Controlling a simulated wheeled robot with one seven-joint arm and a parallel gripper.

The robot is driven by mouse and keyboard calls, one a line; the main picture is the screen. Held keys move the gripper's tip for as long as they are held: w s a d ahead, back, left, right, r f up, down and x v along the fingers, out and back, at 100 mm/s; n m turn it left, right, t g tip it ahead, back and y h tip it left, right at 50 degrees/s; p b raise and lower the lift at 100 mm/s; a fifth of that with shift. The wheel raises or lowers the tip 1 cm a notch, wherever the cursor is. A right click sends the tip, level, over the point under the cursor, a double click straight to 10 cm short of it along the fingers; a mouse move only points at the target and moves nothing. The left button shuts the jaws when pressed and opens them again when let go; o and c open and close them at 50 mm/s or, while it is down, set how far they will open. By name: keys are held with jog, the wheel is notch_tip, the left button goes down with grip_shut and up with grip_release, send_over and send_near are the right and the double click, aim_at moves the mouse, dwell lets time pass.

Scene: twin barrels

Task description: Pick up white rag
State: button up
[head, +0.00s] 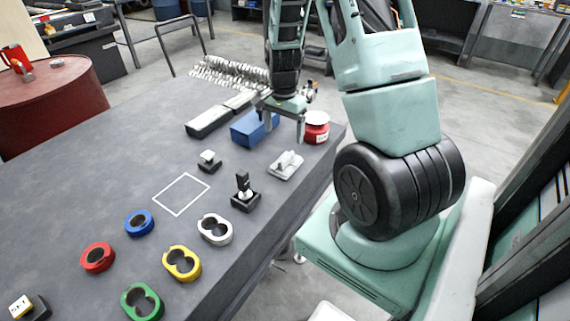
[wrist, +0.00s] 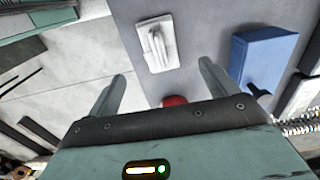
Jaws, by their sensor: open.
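The white rag (head: 286,165) looks like a pale folded piece with a raised ridge, lying flat on the grey table near its right edge. It also shows at the top middle of the wrist view (wrist: 156,44), beyond the fingertips. My gripper (head: 284,132) is open and empty, pointing down above the table, behind the rag in the head view. In the wrist view the two fingers of my gripper (wrist: 162,75) stand wide apart, with nothing between them. The rag appears apart from both fingers.
A blue box (head: 248,130) stands left of my gripper and a red-and-white can (head: 316,127) right of it. A black holder (head: 244,194) stands in front. Several coloured rings lie farther forward on the table (head: 60,190). A red barrel (head: 50,105) stands at left.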

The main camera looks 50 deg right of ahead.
aim_at(286, 156)
notch_tip(286, 156, down, 6)
jog(key=shift+s+d+f+p, duration=0.1)
jog(key=shift+d+f+p, duration=0.15)
jog(key=shift+f, duration=1.05)
jog(key=shift+d+f+p, duration=0.2)
jog(key=shift+f, duration=1.1)
jog(key=c, duration=1.1)
